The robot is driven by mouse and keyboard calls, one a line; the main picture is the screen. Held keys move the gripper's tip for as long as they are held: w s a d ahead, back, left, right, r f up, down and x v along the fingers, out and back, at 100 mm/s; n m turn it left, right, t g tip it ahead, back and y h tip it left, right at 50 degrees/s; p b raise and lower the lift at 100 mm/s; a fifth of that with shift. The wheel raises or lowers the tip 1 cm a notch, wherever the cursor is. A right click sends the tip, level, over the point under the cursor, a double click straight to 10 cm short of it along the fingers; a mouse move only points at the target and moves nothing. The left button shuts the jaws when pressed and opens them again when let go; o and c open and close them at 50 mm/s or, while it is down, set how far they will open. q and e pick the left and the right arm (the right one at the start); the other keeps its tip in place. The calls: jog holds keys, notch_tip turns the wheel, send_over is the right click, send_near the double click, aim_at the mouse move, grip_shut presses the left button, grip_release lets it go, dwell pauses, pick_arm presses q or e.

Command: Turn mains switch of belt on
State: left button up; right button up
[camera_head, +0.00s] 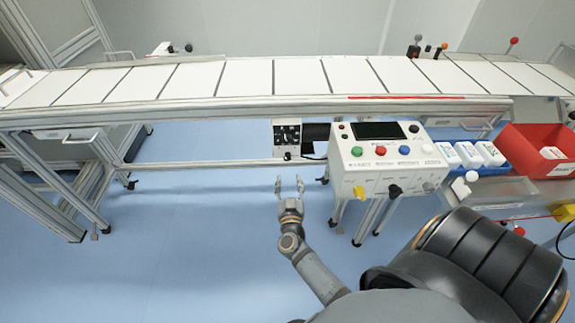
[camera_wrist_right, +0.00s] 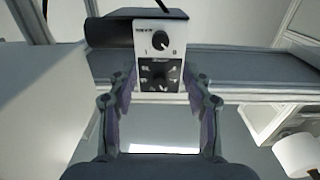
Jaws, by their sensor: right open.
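The belt's switch box (camera_head: 287,137) hangs under the conveyor in the head view. The right wrist view shows its white face with a round black knob (camera_wrist_right: 160,41), probably the mains switch, and a black panel (camera_wrist_right: 159,74) of small controls. The knob's light pointer seems to lean to the lower right, towards the right-hand mark. My right gripper (camera_head: 289,184) is open and empty, in front of and apart from the box. In the right wrist view its fingers (camera_wrist_right: 161,92) stand either side of the black panel. My left gripper is not in view.
The conveyor belt (camera_head: 245,78) runs across the back. A control panel (camera_head: 388,155) with coloured buttons stands just right of my right gripper. A red bin (camera_head: 516,152) and white bottles (camera_head: 468,154) are further right. The blue floor (camera_head: 190,200) on the left is clear.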

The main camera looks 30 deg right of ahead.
aim_at(287, 159)
jog(key=b+x, duration=0.1)
jog(key=x, duration=0.8)
jog(key=shift+w, duration=0.2)
jog(key=shift+d, duration=0.1)
jog(key=c, duration=0.5)
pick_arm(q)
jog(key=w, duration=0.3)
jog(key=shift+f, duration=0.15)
pick_arm(e)
grip_shut()
